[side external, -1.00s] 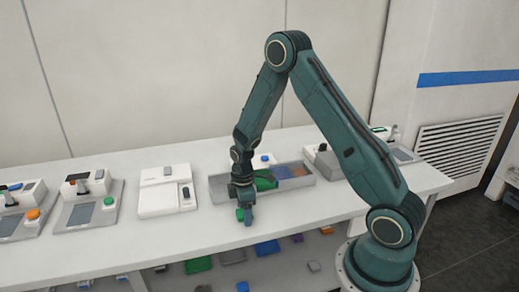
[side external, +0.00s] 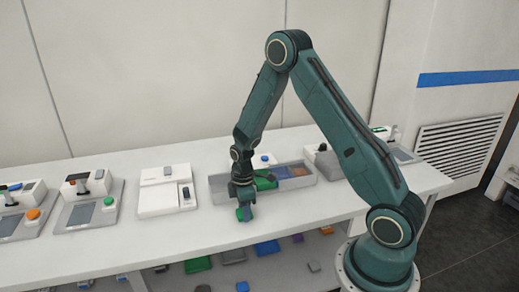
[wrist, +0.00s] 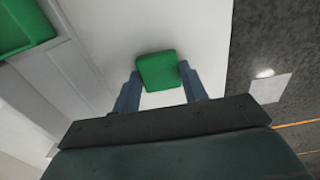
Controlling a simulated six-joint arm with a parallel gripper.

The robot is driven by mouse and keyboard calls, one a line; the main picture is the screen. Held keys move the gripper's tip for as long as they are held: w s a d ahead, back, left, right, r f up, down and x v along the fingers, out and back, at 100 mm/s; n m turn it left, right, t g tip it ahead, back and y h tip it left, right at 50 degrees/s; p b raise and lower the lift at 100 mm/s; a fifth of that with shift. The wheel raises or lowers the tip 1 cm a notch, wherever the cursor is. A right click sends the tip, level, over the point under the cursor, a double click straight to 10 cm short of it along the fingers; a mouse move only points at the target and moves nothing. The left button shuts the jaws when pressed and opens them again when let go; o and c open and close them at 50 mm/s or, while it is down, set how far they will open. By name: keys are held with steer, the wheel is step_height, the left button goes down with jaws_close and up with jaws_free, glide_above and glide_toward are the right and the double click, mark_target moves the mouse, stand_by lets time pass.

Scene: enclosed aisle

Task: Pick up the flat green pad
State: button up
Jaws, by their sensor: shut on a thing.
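A green pad (wrist: 158,70) with a square face and rounded corners is held between the two fingers of my gripper (wrist: 160,76) in the wrist view. My gripper is shut on it. In the side view, the pad (side external: 240,213) shows at the fingertips, low over the front part of the white bench, just in front of the grey tray. The small gap below it is hard to judge. Another green piece (side external: 264,183) lies in the tray, partly hidden by my arm; it also shows at the upper left of the wrist view (wrist: 20,25).
The grey divided tray (side external: 220,190) also holds blue and orange-brown pieces. A white device (side external: 160,198) stands left of it, with button stations (side external: 88,205) further left. A lower shelf holds several coloured pieces. The bench's front edge (side external: 215,247) is close to my gripper.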

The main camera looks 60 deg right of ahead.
step_height(320, 180, up, 20)
stand_by(0.7)
steer(key=shift+f, duration=0.15)
stand_by(0.4)
steer(key=w+d+f, duration=0.1)
steer(key=d+f, duration=0.2)
steer(key=d, duration=0.5)
steer(key=w+d+f, duration=0.1)
steer(key=d+f, duration=0.3)
steer(key=d, duration=0.5)
steer(key=shift+f, duration=0.2)
steer(key=shift+w+f, duration=0.1)
steer(key=shift+f, duration=0.1)
steer(key=shift+f, duration=3.8)
